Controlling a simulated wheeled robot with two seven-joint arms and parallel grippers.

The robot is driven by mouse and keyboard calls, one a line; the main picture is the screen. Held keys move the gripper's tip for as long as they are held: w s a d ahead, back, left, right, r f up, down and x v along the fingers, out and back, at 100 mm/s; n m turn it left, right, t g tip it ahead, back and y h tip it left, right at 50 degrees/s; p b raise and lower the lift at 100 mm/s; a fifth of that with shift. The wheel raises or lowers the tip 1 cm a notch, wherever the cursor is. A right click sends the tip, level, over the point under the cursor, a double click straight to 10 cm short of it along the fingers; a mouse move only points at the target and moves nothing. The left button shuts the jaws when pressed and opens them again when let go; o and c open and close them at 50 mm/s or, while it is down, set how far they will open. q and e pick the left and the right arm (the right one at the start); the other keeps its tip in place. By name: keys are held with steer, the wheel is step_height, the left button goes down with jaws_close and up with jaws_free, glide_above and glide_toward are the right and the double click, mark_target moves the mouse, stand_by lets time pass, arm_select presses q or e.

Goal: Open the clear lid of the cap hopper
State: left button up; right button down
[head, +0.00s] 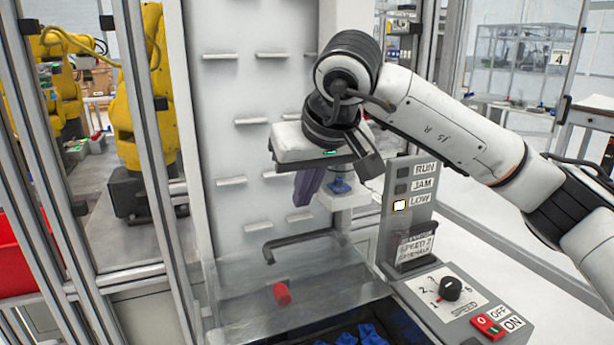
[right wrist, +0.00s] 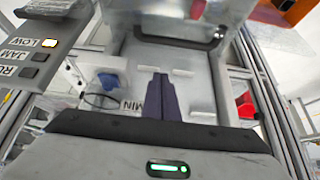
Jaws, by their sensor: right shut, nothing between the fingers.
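The clear lid (head: 235,300) of the cap hopper lies low in front of the white back panel in the head view. A black bar handle (head: 300,242) runs along its upper edge; it also shows in the right wrist view (right wrist: 180,42). A red cap-like piece (head: 282,293) shows on or behind the clear sheet; I cannot tell which. Blue caps (head: 362,336) lie in the dark bin at the bottom edge. My right gripper (head: 303,200) is above the handle, apart from it. Its purple fingers (right wrist: 161,82) are together and empty. My left gripper is not in view.
A status box (head: 409,190) with the LOW lamp lit stands right of the hopper. Below it is a speed panel (head: 450,290) with a knob and red and green switches. Metal frame posts (head: 150,130) stand at left, with yellow robot arms (head: 150,90) behind.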

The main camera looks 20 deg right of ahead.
steer(key=f, duration=0.1)
steer(key=s+f, duration=0.1)
steer(key=f+p, duration=0.1)
steer(key=f, duration=0.1)
steer(key=shift+s, duration=0.4)
